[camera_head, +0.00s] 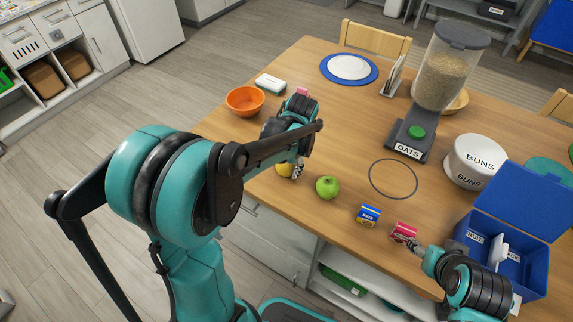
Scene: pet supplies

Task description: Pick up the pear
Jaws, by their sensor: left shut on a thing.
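The yellow pear (284,170) sits at the near left edge of the table (330,140), mostly hidden behind my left arm. My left gripper (296,170) reaches down over it and is shut on it. Whether the pear touches the table is hidden. My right gripper (417,248) is low at the right, close beside a small pink box (403,232); its fingers are too small to tell open from shut.
A green apple (327,187) stands just right of my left gripper. A blue box (368,215), a dark ring (393,179), an oats dispenser (412,142), a buns bin (472,163) and an open blue case (508,274) lie rightward. An orange bowl (245,101) is farther back left.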

